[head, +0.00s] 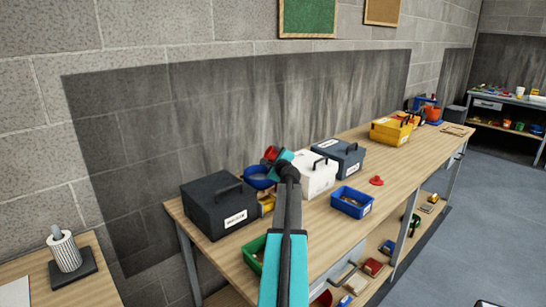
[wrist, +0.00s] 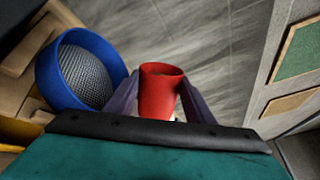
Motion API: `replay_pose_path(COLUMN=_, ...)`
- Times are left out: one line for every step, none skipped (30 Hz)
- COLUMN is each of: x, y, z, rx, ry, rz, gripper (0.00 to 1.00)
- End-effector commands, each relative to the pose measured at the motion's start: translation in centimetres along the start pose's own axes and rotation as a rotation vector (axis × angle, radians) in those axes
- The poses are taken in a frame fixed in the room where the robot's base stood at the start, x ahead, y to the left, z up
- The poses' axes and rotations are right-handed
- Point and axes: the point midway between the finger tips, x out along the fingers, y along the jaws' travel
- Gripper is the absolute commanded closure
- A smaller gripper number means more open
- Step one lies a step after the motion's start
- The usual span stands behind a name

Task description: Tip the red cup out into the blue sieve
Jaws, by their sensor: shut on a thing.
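The red cup (wrist: 158,98) stands between the two fingers of my gripper (wrist: 160,95) in the wrist view. The gripper is shut on it. The cup's open rim shows at its top; its contents cannot be made out. The blue sieve (wrist: 116,57), a blue ring around a grey mesh, is just left of the cup in the wrist view, apart from it. In the head view the red cup (head: 271,153) is held close above the blue sieve (head: 257,183), by the black box. My arm hides part of that area.
A black box (head: 215,208), a white box (head: 318,174) and a dark grey box (head: 343,157) stand close around the sieve on the wooden bench (head: 400,160). A blue bin (head: 351,201) and a red object (head: 376,181) are further right. A wall is behind.

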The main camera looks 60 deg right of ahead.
Motion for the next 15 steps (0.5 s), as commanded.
replay_pose_path(x=0.0, y=0.1, z=0.1, rx=-0.05, ry=0.008, rz=-0.001, gripper=0.81)
replay_pose_path(x=0.1, y=0.4, z=0.0, rx=-0.075, ry=0.012, rz=-0.001, gripper=0.81)
replay_pose_path(x=0.1, y=0.6, z=0.0, rx=-0.111, ry=0.018, rz=-0.001, gripper=0.81)
replay_pose_path(x=0.1, y=0.7, z=0.0, rx=-0.138, ry=0.022, rz=-0.001, gripper=0.81)
replay_pose_path(x=0.1, y=0.9, z=0.1, rx=-0.165, ry=0.027, rz=-0.001, gripper=0.81)
replay_pose_path(x=0.2, y=1.1, z=0.0, rx=-0.201, ry=0.033, rz=0.0, gripper=0.81)
replay_pose_path(x=0.2, y=1.2, z=0.0, rx=-0.227, ry=0.037, rz=0.0, gripper=0.81)
replay_pose_path(x=0.2, y=1.3, z=0.0, rx=-0.256, ry=0.042, rz=-0.001, gripper=0.81)
replay_pose_path(x=0.2, y=1.5, z=0.0, rx=-0.29, ry=0.049, rz=-0.001, gripper=0.81)
replay_pose_path(x=0.3, y=1.6, z=0.0, rx=-0.319, ry=0.054, rz=-0.001, gripper=0.81)
replay_pose_path(x=0.3, y=1.7, z=0.0, rx=-0.345, ry=0.058, rz=-0.001, gripper=0.81)
replay_pose_path(x=0.3, y=1.9, z=0.0, rx=-0.381, ry=0.064, rz=0.0, gripper=0.81)
replay_pose_path(x=0.3, y=2.1, z=0.0, rx=-0.408, ry=0.069, rz=0.0, gripper=0.81)
replay_pose_path(x=0.4, y=2.2, z=0.0, rx=-0.435, ry=0.073, rz=-0.001, gripper=0.81)
replay_pose_path(x=0.4, y=2.2, z=0.2, rx=-0.474, ry=0.08, rz=-0.001, gripper=0.81)
